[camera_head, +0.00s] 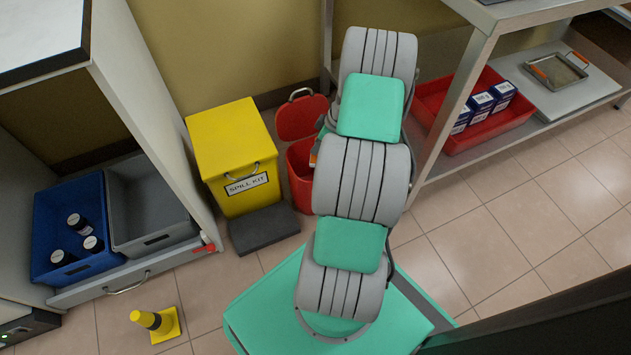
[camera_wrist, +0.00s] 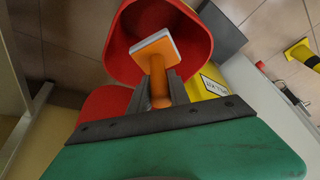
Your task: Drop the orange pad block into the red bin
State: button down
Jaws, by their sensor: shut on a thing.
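The red bin (camera_head: 300,172) stands on the floor with its red lid (camera_head: 302,117) tipped open. In the wrist view its open mouth (camera_wrist: 190,20) faces me. My gripper (camera_wrist: 161,90) is shut on the orange handle of the orange pad block (camera_wrist: 157,62), which has a whitish pad on its far end. The block shows against the bin's opening; I cannot tell how deep it is relative to the rim. In the head view my arm hides the gripper and part of the bin; only a sliver of orange (camera_head: 313,156) shows at the bin's mouth.
A yellow spill kit box (camera_head: 223,150) stands left of the bin, with a dark grey slab (camera_head: 262,228) in front. A metal shelf at right holds a red tray (camera_head: 487,136) with blue boxes. A yellow bollard (camera_head: 152,321) stands on the floor at lower left.

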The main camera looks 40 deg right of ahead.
jog(key=shift+f, duration=0.45)
jog(key=c, duration=1.1)
grip_release()
jog(key=shift+c, duration=0.2)
jog(key=p+v, duration=0.3)
jog(key=v, duration=0.5)
